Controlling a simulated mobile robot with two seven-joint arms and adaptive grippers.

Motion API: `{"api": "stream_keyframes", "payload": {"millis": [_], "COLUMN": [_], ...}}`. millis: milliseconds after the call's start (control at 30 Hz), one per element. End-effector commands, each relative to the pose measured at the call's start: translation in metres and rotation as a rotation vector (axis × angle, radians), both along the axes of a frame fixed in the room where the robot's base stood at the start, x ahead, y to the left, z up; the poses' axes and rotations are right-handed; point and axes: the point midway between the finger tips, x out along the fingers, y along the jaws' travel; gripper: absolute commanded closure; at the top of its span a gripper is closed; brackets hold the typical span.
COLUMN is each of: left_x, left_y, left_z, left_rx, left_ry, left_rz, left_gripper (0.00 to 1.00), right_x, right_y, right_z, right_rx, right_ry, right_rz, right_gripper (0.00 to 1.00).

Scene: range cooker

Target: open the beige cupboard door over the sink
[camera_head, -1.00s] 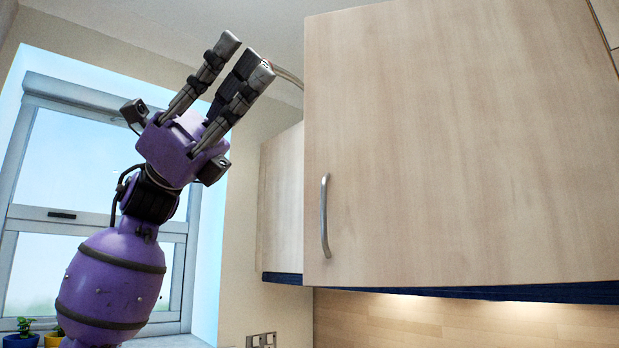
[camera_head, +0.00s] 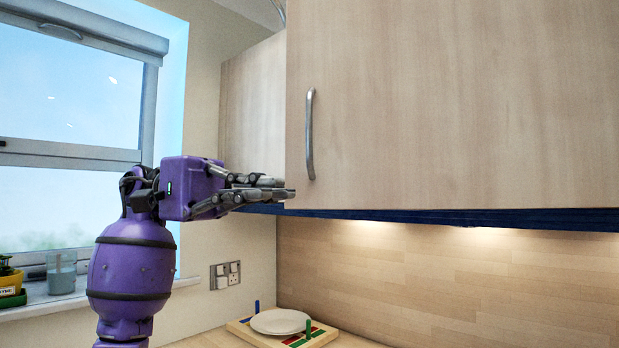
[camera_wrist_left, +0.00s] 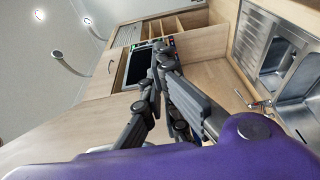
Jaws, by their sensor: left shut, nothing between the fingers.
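The beige cupboard door (camera_head: 450,110) fills the upper right of the head view and looks flush with its cupboard. A silver vertical bar handle (camera_head: 310,135) is on its left edge. My left gripper (camera_head: 288,187) is shut and empty. It points right, near the door's lower left corner, just left of and below the handle. I cannot tell whether it touches the door. In the left wrist view the shut fingers (camera_wrist_left: 163,62) show in the middle, with a sink (camera_wrist_left: 285,65) to the right. My right gripper is not in view.
A pale plate (camera_head: 281,321) rests on a coloured wooden rack on the worktop below. A window (camera_head: 75,140) is at the left, with a glass (camera_head: 61,272) and plant pot on its sill. Wall sockets (camera_head: 226,275) are behind my arm.

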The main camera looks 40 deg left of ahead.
Motion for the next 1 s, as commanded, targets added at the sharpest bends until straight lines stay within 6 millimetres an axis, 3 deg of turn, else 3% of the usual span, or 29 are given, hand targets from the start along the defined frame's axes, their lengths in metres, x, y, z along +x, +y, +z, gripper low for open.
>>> {"api": "stream_keyframes", "payload": {"millis": [267,400,600,1000], "left_x": [0.007,-0.007,-0.014,-0.014], "left_y": [-0.059,-0.075,-0.087,-0.088], "left_z": [0.004,0.003,0.001,0.0], "left_rx": [0.0,0.0,-0.001,-0.001], "left_ry": [-0.005,-0.005,-0.001,0.001], "left_rz": [-0.003,-0.002,-0.001,-0.001], "left_gripper": [1.0,1.0,1.0,1.0], "right_x": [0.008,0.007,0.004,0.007], "right_y": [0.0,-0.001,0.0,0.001], "right_z": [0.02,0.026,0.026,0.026], "right_rx": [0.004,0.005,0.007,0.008], "right_ry": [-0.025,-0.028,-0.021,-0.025], "right_rz": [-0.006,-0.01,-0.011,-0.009], "right_gripper": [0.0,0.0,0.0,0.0]}}
